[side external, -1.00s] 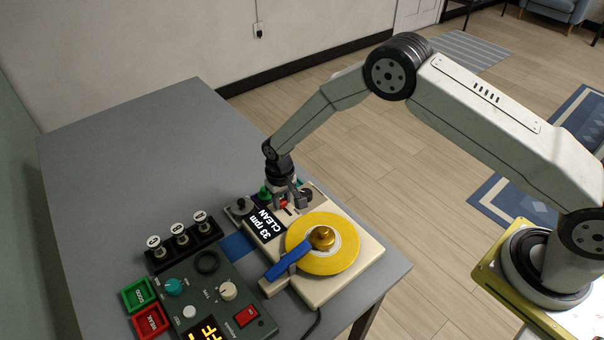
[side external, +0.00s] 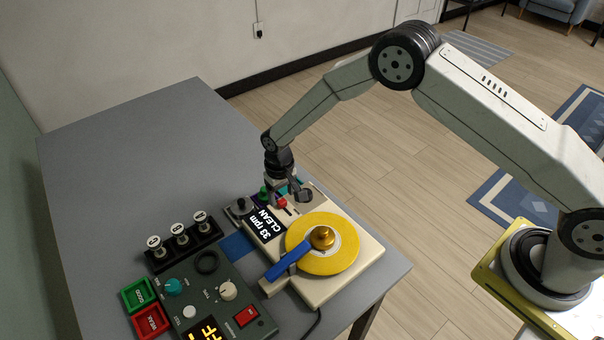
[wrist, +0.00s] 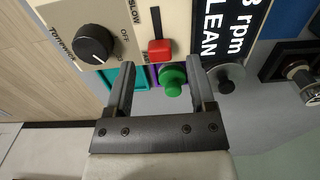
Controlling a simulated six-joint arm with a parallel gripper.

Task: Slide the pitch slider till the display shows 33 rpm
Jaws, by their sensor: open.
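The display (side external: 264,225) on the cream turntable unit (side external: 345,281) reads "33 rpm" and "CLEAN" in the side view. Contact with the knob cannot be seen.
A black rotary knob (wrist: 96,44) is left of the slider in the wrist view. A yellow disc (side external: 340,246) with a blue arm (side external: 288,261) is on the unit. A green-grey control box (side external: 208,290) and a black rack (side external: 182,246) stand nearby. The far table is clear.

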